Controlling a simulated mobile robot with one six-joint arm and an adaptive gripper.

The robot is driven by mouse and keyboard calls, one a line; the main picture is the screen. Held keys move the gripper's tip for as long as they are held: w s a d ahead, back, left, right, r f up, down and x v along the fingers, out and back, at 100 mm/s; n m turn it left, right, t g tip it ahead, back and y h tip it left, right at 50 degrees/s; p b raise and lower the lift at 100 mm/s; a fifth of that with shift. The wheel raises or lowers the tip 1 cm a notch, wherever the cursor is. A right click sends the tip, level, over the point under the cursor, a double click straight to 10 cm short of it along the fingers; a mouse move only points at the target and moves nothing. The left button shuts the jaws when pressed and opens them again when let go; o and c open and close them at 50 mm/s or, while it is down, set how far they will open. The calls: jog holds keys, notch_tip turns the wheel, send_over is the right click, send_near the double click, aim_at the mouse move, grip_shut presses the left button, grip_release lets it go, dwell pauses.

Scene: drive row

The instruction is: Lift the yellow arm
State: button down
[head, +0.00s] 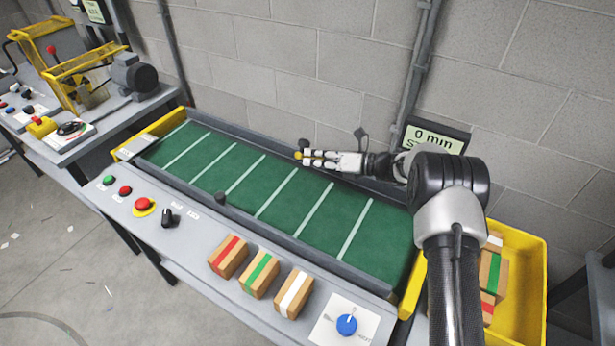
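My gripper (312,158) is at the back edge of the green conveyor belt (225,170), with its fingers pointing left. A small yellow piece (299,155) shows right at the fingertips. It is too small to tell whether it is held, touched or only behind them, or whether it is part of a yellow arm. The gap between the fingers is too small to read. A yellow frame (85,63) stands on the far left bench beside a dark motor, well away from my gripper.
The display (436,138) behind my arm reads "0 mm". Red, green and white striped boxes (259,274) and a blue knob (346,325) are on the front panel, with buttons (144,204) to the left. A yellow bin (527,275) holds boxes at right. The belt is clear.

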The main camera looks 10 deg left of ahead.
jog(key=w+d+r+b, duration=0.1)
jog(key=w+r, duration=0.3)
jog(key=w, duration=0.1)
jog(key=shift+d+r, duration=0.2)
jog(key=shift+d, duration=0.2)
jog(key=shift+w, duration=0.15)
jog(key=v, duration=0.7)
jog(key=shift+d, duration=0.25)
dwell(0.3)
